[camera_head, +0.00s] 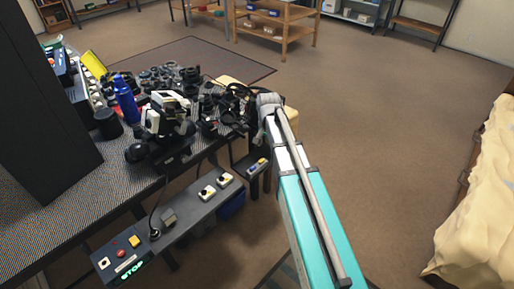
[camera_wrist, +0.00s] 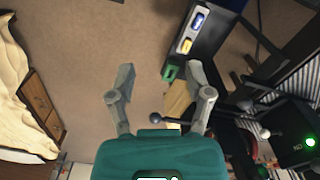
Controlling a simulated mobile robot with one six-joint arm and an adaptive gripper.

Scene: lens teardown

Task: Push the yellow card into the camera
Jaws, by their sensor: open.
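My gripper (camera_wrist: 160,75) is open in the wrist view, its two grey fingers apart with nothing held between them. Beyond the fingers are the brown floor, a green piece (camera_wrist: 170,73) and a pale yellow surface (camera_wrist: 178,103). In the head view my arm reaches toward the right end of the cluttered table, and the fingers cannot be made out there. A black and white device (camera_head: 165,118), possibly the camera, stands near the table's front edge. I cannot pick out the yellow card for certain in either view.
Several dark lens parts (camera_head: 170,78) and a blue bottle (camera_head: 126,98) crowd the table (camera_head: 45,225). A control panel (camera_head: 190,213) with switches and a STOP sign runs along its front. Open floor (camera_head: 370,110) lies to the right, before a cloth-covered piece (camera_head: 480,200).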

